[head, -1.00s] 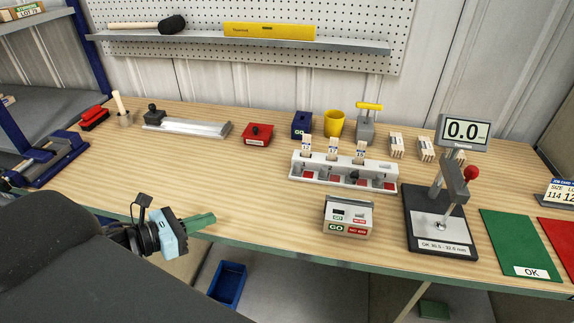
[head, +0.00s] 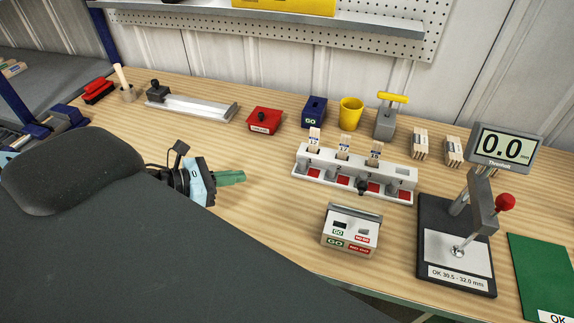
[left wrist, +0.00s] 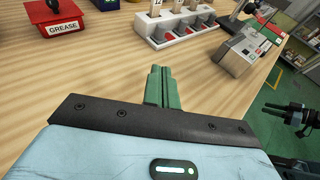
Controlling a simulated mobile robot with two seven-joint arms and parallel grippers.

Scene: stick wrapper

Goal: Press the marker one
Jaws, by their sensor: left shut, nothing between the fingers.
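My left gripper (head: 230,177) is shut and empty, its green fingers over the bench to the left of the white rack. In the left wrist view, its closed fingers (left wrist: 160,88) point toward the rack. The white rack (head: 312,178) has several bays with red pads, a few upright labelled wooden sticks and a black knob (head: 362,186) at its front. I cannot read which item is the marker.
A white GO box (head: 352,230) stands in front of the rack. A gauge stand (head: 457,255) with a display reading 0.0 is at right. A blue GO box (head: 314,111), yellow cup (head: 350,112) and yellow-handled grey tool (head: 386,122) stand behind. Wood between gripper and rack is clear.

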